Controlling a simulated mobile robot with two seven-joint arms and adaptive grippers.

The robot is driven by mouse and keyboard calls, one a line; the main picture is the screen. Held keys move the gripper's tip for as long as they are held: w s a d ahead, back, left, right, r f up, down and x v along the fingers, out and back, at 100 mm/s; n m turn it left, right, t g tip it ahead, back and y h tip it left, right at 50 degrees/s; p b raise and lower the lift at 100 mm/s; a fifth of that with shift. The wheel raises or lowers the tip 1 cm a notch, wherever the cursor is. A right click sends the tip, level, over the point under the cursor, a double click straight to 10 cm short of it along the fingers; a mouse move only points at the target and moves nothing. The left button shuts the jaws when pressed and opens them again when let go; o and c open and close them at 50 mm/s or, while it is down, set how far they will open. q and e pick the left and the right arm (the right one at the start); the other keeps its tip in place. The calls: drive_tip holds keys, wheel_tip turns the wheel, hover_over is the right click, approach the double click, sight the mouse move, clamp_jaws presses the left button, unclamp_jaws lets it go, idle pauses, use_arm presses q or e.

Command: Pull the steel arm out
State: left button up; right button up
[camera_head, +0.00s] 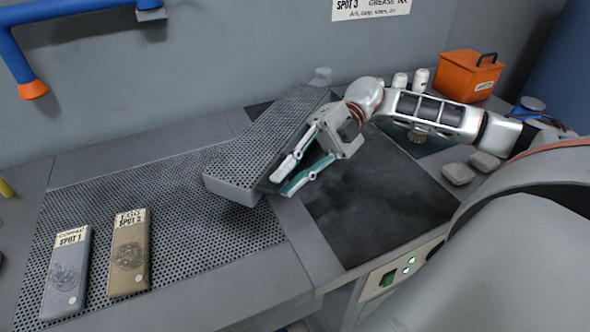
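The steel arm (262,143) is a long grey padded board with a perforated top. It slants from the back middle towards the front left, raised above the table's perforated surface. My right gripper (280,183) is at the right edge of its near end. The two fingers are apart, with a dark gap between them and nothing clearly held. I cannot tell whether a finger touches the arm. The arm's far end and underside are partly hidden. My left gripper is not in view.
Two labelled pads, one grey (67,272) and one tan (130,253), lie on the perforated table (190,215) at front left. A dark panel (375,205) lies right of the steel arm. An orange box (470,75) and white bottles (420,78) stand at the back right.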

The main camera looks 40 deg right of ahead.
drive_tip(key=v, duration=1.2)
drive_tip(key=shift+f, duration=0.1)
